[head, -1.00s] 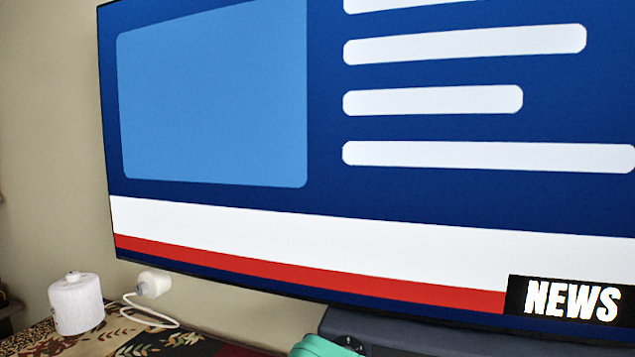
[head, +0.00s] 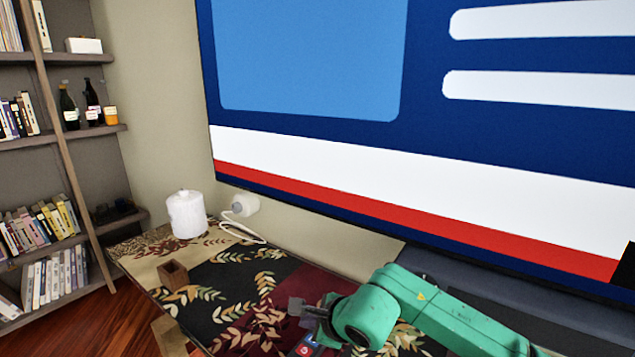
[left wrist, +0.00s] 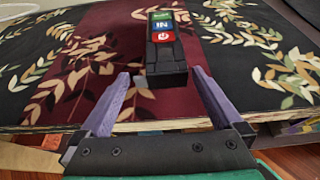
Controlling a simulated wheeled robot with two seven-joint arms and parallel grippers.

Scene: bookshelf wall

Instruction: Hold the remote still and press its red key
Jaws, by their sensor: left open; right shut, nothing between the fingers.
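The remote (left wrist: 168,60) lies on the patterned cloth in the left wrist view. It has a dark body with its red key (left wrist: 165,37) showing a power symbol, a blue key marked "IN" and a green key beyond it. In the head view, the red key (head: 304,350) shows at the bottom edge, and most of the remote is out of frame. My left gripper (left wrist: 162,77) is open, its purple fingers on either side of the remote's near end. I cannot tell whether they touch it. My right gripper (head: 297,305) is shut and empty, close to the remote.
A white canister (head: 186,215) and a white plug-like item (head: 245,205) with a cable stand at the back left of the table. A small wooden box (head: 172,273) is nearer. The large screen (head: 420,180) borders the back. Bookshelves (head: 45,150) stand at the far left.

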